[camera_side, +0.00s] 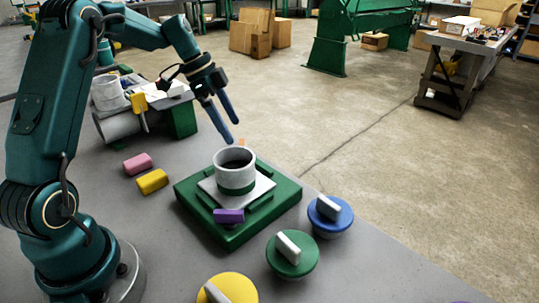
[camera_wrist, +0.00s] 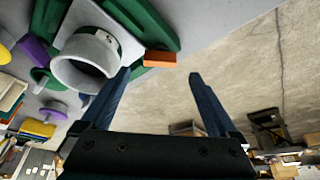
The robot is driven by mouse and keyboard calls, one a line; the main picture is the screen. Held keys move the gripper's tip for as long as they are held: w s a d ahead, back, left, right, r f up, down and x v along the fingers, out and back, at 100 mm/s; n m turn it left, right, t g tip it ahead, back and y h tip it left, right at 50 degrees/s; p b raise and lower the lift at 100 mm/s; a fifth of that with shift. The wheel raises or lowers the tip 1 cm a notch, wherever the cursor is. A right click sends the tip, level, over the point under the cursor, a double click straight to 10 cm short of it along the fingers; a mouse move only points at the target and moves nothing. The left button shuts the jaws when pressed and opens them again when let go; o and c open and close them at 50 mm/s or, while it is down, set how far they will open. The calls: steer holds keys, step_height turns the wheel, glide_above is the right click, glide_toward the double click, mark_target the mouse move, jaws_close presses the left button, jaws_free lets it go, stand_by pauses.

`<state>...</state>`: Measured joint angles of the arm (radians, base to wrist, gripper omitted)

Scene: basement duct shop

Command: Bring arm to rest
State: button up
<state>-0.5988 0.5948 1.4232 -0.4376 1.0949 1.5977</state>
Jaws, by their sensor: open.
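My gripper (camera_side: 222,121) is open and empty, with its two blue fingers apart. In the side view it hangs in the air above and behind the grey cylinder (camera_side: 235,170). The cylinder, with a green band near its foot, stands upright on a pale plate on the green base (camera_side: 233,236). In the wrist view my gripper (camera_wrist: 158,82) shows with open fingers, and the grey cylinder (camera_wrist: 84,66) is to the left, its open mouth facing the camera. Nothing is between the fingers.
A purple block (camera_side: 229,216) is at the base's front, an orange block (camera_wrist: 160,59) at its edge. Pink (camera_side: 138,164) and yellow (camera_side: 152,181) blocks lie left. Blue (camera_side: 330,215), green (camera_side: 292,255) and yellow (camera_side: 228,289) knobbed discs stand in front. A cluttered bench (camera_side: 470,45) stands far right.

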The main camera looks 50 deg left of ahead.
steer(key=shift+s+r, duration=0.1)
steer(key=shift+r, duration=0.1)
steer(key=s+d+r+m+t+y, duration=0.1)
steer(key=s+d+r, duration=0.2)
steer(key=d+r, duration=0.25)
steer(key=s+d+r+m+t, duration=0.1)
steer(key=s+d+r, duration=0.2)
steer(key=d+r, duration=0.25)
steer(key=s+d+f+n+y, duration=0.1)
steer(key=s+f+n, duration=0.2)
steer(key=s+n, duration=0.2)
steer(key=s+d+f+n+y, duration=0.1)
steer(key=s+d+f+n, duration=0.1)
steer(key=s+n, duration=0.4)
steer(key=shift+s+f+t, duration=0.3)
steer(key=shift+s+f, duration=0.3)
steer(key=shift+s, duration=0.75)
steer(key=shift+d, duration=0.1)
